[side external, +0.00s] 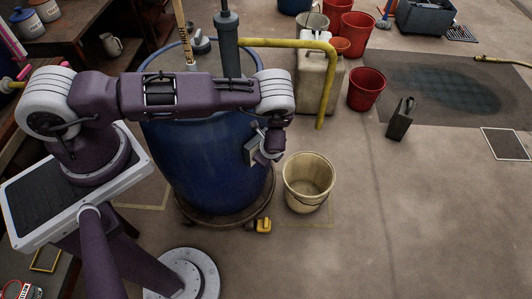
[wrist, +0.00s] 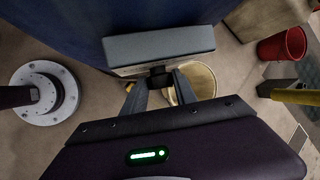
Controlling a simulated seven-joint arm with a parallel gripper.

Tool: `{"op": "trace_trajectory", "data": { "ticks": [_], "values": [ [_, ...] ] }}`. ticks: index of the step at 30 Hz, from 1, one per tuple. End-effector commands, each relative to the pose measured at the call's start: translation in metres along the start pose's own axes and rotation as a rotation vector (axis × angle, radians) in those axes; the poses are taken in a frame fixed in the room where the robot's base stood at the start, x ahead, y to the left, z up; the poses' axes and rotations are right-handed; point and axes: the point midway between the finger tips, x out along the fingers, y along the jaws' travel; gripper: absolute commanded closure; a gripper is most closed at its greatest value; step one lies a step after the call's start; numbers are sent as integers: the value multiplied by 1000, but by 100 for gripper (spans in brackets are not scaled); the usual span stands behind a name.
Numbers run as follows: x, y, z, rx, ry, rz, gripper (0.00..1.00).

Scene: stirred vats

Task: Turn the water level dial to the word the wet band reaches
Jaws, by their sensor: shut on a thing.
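The blue vat (side external: 205,165) stands upright on a round dolly, and part of its side shows in the wrist view (wrist: 75,25). A small grey dial box (side external: 252,151) sits on the vat's right side. In the wrist view the box's grey top (wrist: 160,44) is close ahead of my gripper. My gripper (wrist: 158,82) has its two fingers closing on a dark knob (wrist: 157,70), the water level dial, below the box's edge. In the side view my gripper (side external: 264,148) is at the box, mostly hidden by the wrist. The dial's words, its pointer and the wet band cannot be made out.
A cream bucket (side external: 308,182) stands on the floor just right of the vat. A yellow pipe (side external: 300,43) bends down beside a beige container (side external: 318,85). A red bucket (side external: 366,88) and a dark can (side external: 400,119) stand further right. The floor at front right is clear.

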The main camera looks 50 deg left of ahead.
Motion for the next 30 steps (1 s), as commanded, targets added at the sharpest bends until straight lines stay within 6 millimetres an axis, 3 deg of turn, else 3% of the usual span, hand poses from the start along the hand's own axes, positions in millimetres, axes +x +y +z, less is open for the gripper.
{"op": "trace_trajectory", "data": {
  "ticks": [18, 30],
  "values": [
    [1, 8, -1, -185, 1, -468, 100],
    [4, 11, 0, -289, -4, -679, 100]
  ]
}}
